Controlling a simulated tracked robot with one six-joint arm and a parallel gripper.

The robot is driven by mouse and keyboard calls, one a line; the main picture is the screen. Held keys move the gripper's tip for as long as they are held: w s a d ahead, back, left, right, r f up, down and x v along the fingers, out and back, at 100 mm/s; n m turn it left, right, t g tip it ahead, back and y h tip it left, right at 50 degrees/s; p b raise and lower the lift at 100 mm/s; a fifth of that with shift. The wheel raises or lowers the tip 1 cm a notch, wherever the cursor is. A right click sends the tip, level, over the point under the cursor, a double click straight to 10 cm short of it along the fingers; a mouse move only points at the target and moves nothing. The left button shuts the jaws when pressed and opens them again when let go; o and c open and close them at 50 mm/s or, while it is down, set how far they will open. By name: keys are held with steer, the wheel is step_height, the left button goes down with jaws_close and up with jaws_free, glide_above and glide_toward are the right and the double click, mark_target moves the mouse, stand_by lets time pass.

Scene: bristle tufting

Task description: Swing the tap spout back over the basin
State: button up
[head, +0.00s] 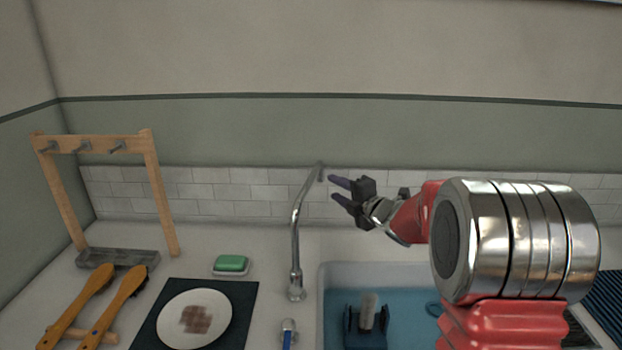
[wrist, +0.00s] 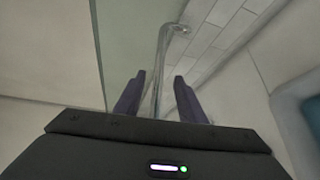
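The chrome tap spout (head: 296,225) rises from its base on the counter, just left of the basin (head: 322,300). Its curved upper end shows against the tiled back wall, left of and above the basin in the picture. My gripper (head: 332,188) is open and empty, with its dark fingertips just right of the spout's upper end in the head view. In the wrist view the spout (wrist: 162,62) shows between the two parted fingers (wrist: 159,80). I cannot see either finger touching it.
A green sponge (head: 231,263) sits on a dish left of the tap. A white plate (head: 215,330) with a brown stain lies on a dark mat. A dark blue object (head: 366,335) is in the basin.

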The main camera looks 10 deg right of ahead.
mark_target(312, 177)
steer(key=shift+w+a+f, duration=0.1)
steer(key=shift+f, duration=0.05)
steer(key=shift+w, duration=0.1)
steer(key=x, duration=1.3)
steer(key=shift+w+a+f, duration=0.1)
steer(key=shift+w+a, duration=0.1)
steer(key=shift+a, duration=0.1)
steer(key=shift+c, duration=0.6)
steer(key=c, duration=0.7)
jaws_close()
